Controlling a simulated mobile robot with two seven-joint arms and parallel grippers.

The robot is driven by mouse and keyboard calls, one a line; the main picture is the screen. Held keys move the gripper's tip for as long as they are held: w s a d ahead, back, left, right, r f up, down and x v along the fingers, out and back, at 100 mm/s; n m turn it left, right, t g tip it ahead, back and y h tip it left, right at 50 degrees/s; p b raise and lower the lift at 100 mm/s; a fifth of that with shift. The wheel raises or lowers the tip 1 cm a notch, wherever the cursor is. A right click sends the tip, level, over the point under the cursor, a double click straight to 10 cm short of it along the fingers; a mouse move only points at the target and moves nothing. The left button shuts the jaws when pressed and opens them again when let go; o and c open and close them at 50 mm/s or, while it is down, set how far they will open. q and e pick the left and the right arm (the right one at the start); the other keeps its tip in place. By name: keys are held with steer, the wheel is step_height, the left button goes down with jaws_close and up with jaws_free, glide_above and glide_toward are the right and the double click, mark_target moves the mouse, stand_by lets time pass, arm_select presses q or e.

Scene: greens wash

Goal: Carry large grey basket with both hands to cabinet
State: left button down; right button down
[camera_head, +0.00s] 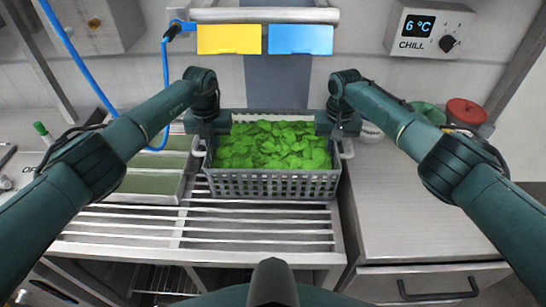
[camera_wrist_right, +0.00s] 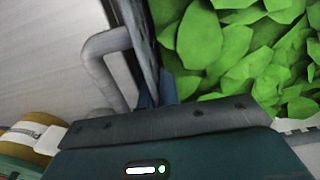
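The large grey basket (camera_head: 272,186) is full of green leaves (camera_head: 270,143) and sits level on a slatted metal rack. My left gripper (camera_head: 207,130) is at the basket's left end, beside its left handle (camera_head: 197,147). My right gripper (camera_head: 338,130) is at the right end, beside the right handle (camera_head: 347,148). In the right wrist view, the handle loop (camera_wrist_right: 103,62) stands left of the basket wall, with leaves to the right. The fingertips are mostly hidden at the rim, so I cannot tell their opening. The grey cabinet (camera_head: 400,215) stands right of the rack.
A green-floored tray (camera_head: 150,185) lies left of the basket, with a blue hose (camera_head: 163,90) above it. A red-lidded jar (camera_head: 466,112) and a green container (camera_head: 428,112) stand at the cabinet's back. A chill control box (camera_head: 428,28) is on the back wall. The cabinet's front top is clear.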

arm_select(q)
steer(key=shift+r, duration=0.25)
arm_select(e)
steer(key=shift+r, duration=0.25)
